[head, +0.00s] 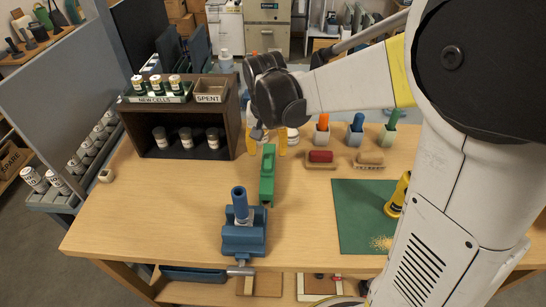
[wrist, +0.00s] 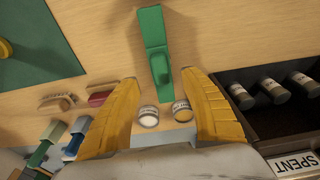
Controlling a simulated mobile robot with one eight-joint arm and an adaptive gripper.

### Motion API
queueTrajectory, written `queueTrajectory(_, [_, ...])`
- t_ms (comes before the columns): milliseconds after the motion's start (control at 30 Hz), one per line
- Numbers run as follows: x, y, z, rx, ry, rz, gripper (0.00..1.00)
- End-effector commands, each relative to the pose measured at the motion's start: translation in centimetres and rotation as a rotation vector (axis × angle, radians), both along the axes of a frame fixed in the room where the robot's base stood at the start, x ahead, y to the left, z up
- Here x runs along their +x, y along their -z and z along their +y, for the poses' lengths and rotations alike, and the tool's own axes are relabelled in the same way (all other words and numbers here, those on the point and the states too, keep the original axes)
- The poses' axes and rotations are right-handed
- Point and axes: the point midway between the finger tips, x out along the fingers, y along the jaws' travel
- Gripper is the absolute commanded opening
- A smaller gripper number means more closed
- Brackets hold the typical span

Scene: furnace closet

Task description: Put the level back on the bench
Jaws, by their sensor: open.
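A long green tool (head: 267,175), which I take to be the level, appears to rest on the wooden bench (head: 170,215), behind the blue vise (head: 244,238). It also shows in the wrist view (wrist: 151,38), with a raised darker green part near its end. My gripper (head: 266,143) is open, just behind the green tool in the head view. In the wrist view its yellow fingers (wrist: 160,82) are spread to either side of the tool's near end. I see nothing held and cannot tell whether they touch it.
A dark cell shelf (head: 129,130) stands left of my gripper. Two small cans (wrist: 148,116) show between my fingers in the wrist view. Brushes (head: 320,157) and coloured-handled tools (head: 356,128) stand at right. A green mat (head: 350,215) with a yellow tool (head: 398,195) lies front right.

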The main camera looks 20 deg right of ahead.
Motion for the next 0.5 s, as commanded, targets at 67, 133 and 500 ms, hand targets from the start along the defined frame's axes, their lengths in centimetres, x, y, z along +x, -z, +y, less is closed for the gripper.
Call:
queueTrajectory(67, [-0.8, -1.0, -0.1, 0.001, -0.015, -0.019, 0.53])
queueTrajectory(133, [-2.0, -2.1, -0.1, 0.002, -0.04, -0.046, 0.53])
queueTrajectory(500, [-10.8, -7.5, -0.4, -0.029, -0.239, -0.278, 0.53])
